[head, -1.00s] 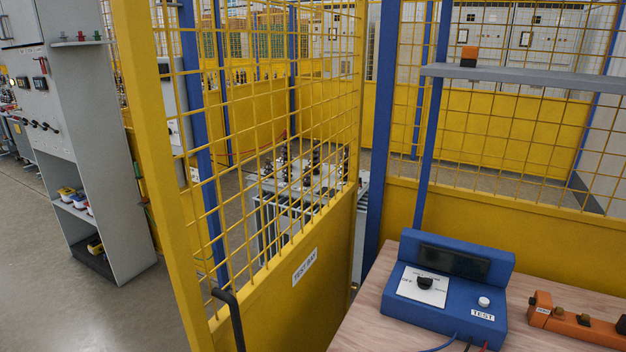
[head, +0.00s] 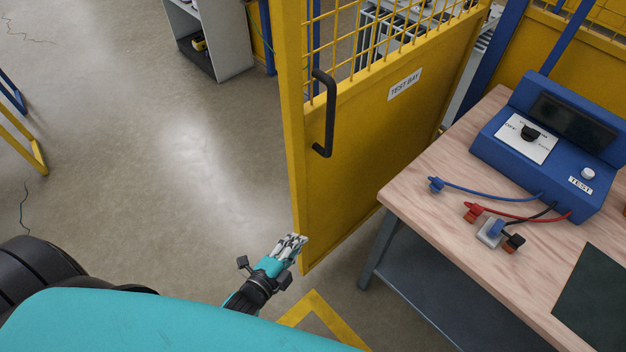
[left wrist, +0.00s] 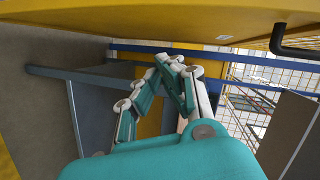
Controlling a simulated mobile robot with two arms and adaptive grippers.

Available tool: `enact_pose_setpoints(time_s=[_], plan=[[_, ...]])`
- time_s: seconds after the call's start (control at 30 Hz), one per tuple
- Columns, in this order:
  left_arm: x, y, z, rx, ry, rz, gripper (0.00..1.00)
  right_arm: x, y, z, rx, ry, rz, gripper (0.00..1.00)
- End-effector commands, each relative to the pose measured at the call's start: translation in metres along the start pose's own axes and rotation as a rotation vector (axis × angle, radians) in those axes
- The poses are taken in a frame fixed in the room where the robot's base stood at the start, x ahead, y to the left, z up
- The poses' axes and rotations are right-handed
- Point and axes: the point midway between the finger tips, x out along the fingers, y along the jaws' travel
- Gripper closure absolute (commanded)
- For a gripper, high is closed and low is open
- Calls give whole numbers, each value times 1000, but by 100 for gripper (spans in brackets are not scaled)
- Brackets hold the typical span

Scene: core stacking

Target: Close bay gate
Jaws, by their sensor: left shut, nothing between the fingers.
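The yellow bay gate (head: 365,175) stands open, swung out beside the wooden bench, with a mesh upper part and a "TEST BAY" label (head: 404,84). Its black handle (head: 325,115) is near the free edge. My left gripper (head: 295,241) is shut and empty, low beside the gate's lower free corner; I cannot tell if it touches. In the left wrist view the gripper's fingers (left wrist: 172,75) are closed together, with a yellow panel of the gate (left wrist: 160,18) along the top and the black handle (left wrist: 290,40) at the upper right. My right gripper is not in view.
The wooden bench (head: 425,190) stands right of the gate, with a blue test box (head: 545,150) and loose blue and red leads on it. A grey shelf cabinet (head: 225,45) stands at the back. Open floor (head: 170,170) lies left of the gate.

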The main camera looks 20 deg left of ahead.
Motion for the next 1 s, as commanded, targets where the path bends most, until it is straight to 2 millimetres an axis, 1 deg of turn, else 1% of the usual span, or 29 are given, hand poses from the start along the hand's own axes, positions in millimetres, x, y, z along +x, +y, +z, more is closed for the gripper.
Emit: enact_pose_setpoints(time_s=[0.03,0.1,0.2,0.23,0.3,0.37,0.47,0.57,0.8,0.87,0.9,1.0], plan=[[-1,-28,-9,84,27,-76,100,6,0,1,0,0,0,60],[-5,-61,-21,180,50,-158,100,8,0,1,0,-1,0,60],[-10,-90,-32,270,65,-233,100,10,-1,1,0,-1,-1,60],[-11,-96,-34,284,68,-246,100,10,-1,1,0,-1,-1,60],[-11,-103,-37,305,70,-264,100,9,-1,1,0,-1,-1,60],[-7,-106,-38,309,70,-268,100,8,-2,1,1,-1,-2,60],[6,-110,-39,308,70,-268,100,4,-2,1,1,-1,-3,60],[24,-116,-42,307,71,-269,100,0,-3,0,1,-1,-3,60],[75,-128,-47,305,71,-267,100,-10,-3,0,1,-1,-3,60],[86,-131,-49,305,71,-266,100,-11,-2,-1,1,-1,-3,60],[87,-134,-41,309,69,-263,100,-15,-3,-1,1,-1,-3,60],[90,-138,-27,308,69,-262,100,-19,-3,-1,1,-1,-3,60]])
